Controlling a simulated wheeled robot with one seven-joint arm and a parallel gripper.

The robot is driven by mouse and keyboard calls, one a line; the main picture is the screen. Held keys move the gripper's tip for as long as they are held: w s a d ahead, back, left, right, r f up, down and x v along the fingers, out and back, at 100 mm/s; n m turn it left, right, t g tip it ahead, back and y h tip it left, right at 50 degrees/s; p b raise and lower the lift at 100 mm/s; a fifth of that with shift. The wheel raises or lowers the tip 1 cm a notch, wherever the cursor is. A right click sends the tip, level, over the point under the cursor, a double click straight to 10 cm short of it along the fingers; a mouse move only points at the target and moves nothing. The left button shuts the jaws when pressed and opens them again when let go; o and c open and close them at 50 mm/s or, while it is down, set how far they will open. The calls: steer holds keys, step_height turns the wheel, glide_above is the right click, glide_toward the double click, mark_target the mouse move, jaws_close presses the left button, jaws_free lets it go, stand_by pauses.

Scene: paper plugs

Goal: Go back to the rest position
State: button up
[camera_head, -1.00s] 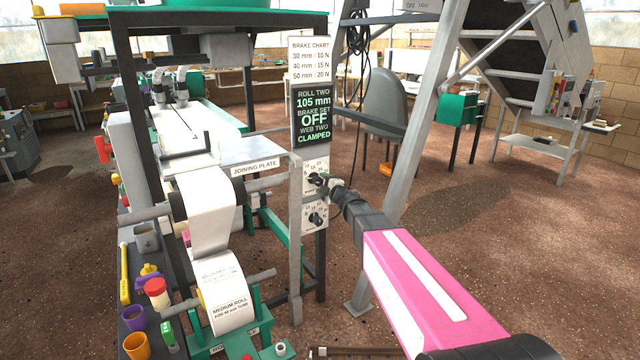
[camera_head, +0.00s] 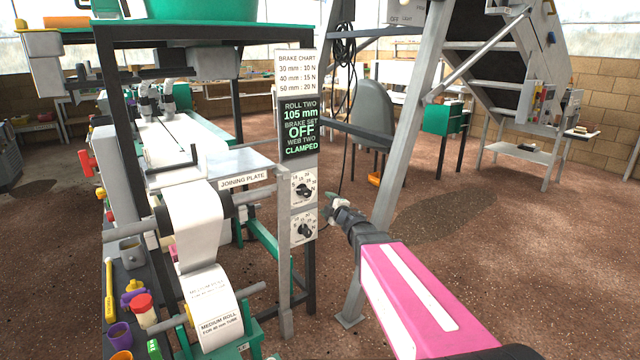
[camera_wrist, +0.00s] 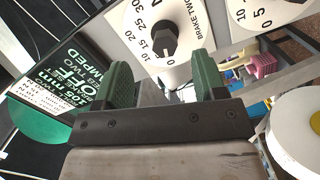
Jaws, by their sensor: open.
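My gripper (camera_head: 332,204) is just right of the two brake dials on the grey post, apart from them in the head view. In the wrist view my gripper (camera_wrist: 160,88) shows two green fingers spread apart with nothing between them. The upper brake dial (camera_head: 303,187) has a black knob on a white scale. The lower brake dial (camera_head: 303,229) is below it. In the wrist view one dial's knob (camera_wrist: 166,40) is ahead of the fingers, and another dial (camera_wrist: 262,12) is at the upper right.
The display sign (camera_head: 300,127) reads roll two 105 mm, brake set off, web two clamped. The joining plate (camera_head: 243,181) and medium roll (camera_head: 215,317) are left of the post. A grey slanted leg (camera_head: 408,130) stands behind my arm. Open floor (camera_head: 520,270) lies to the right.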

steer(key=s+d+f+m+g+h, duration=0.35)
steer(key=d+f+m+h, duration=0.2)
steer(key=d+m, duration=0.2)
steer(key=s+d+f+m+g+h, duration=0.2)
steer(key=s+d+f+m+h, duration=0.3)
steer(key=d, duration=0.3)
steer(key=s+f+m+g+y, duration=0.1)
steer(key=s+f+m+g, duration=0.3)
steer(key=s, duration=0.4)
steer(key=s+f+m+g+y, duration=0.1)
steer(key=s+f+m+g, duration=0.2)
steer(key=s, duration=0.6)
steer(key=f+g, duration=0.2)
steer(key=g, duration=0.1)
steer(key=shift+s+a+m, duration=0.2)
steer(key=shift+s+m, duration=0.05)
steer(key=shift+m, duration=0.1)
